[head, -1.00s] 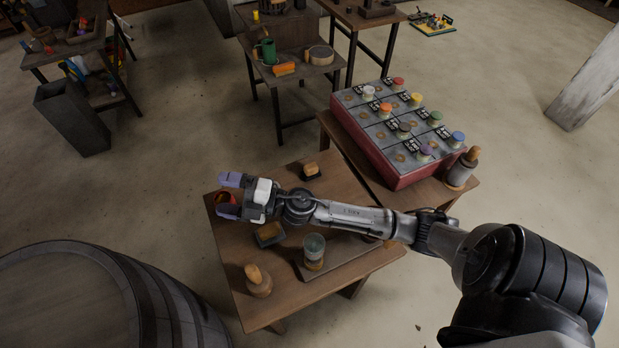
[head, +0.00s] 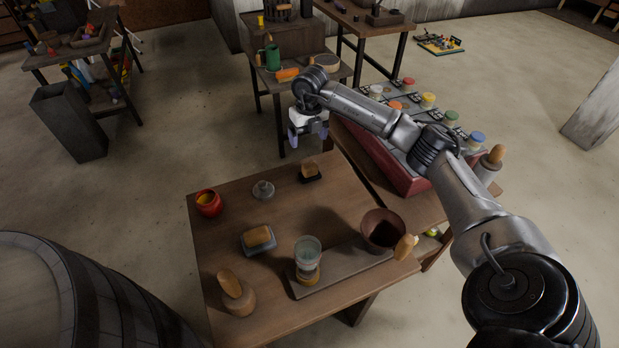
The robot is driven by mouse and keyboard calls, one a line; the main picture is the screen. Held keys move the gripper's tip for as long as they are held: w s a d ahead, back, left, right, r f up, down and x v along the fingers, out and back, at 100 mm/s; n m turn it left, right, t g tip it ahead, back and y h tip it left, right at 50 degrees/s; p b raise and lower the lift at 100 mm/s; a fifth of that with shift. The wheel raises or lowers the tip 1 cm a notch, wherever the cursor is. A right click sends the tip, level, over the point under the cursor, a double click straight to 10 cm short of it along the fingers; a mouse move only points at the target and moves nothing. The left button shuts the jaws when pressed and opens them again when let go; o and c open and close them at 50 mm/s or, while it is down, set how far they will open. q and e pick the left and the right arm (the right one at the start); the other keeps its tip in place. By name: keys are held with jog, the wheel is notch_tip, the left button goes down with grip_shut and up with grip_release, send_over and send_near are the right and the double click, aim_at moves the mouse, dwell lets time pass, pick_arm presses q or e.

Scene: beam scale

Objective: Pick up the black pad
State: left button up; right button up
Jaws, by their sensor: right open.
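A small black pad (head: 312,179) lies on the wooden table near its back edge, with a light-brown wooden block (head: 310,168) on it. The block hides part of the pad. My right gripper (head: 308,141) hangs just above the pad in the picture, apart from it. Its purple fingers point down, spread and empty. My left gripper is not in view.
The wooden table (head: 215,275) also holds a red pot (head: 208,203), a grey weight (head: 263,190), a blue-grey tray (head: 258,248) with a tan block, a glass (head: 308,252), a brown bowl (head: 382,230) and a wooden-handled stamp (head: 236,291). A red case (head: 385,165) stands behind, right.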

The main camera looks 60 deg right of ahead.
aim_at(310, 165)
jog(key=f, duration=0.5)
jog(key=d+f, duration=0.1)
jog(key=f, duration=0.2)
jog(key=shift+s+f+b, duration=0.2)
jog(key=shift+b, duration=0.1)
jog(key=shift+w+f, duration=0.15)
jog(key=shift+f, duration=1.15)
jog(key=shift+w+f, duration=0.1)
jog(key=shift+f, duration=1.2)
jog(key=shift+c, duration=0.3)
jog(key=c, duration=1)
jog(key=shift+r, duration=0.1)
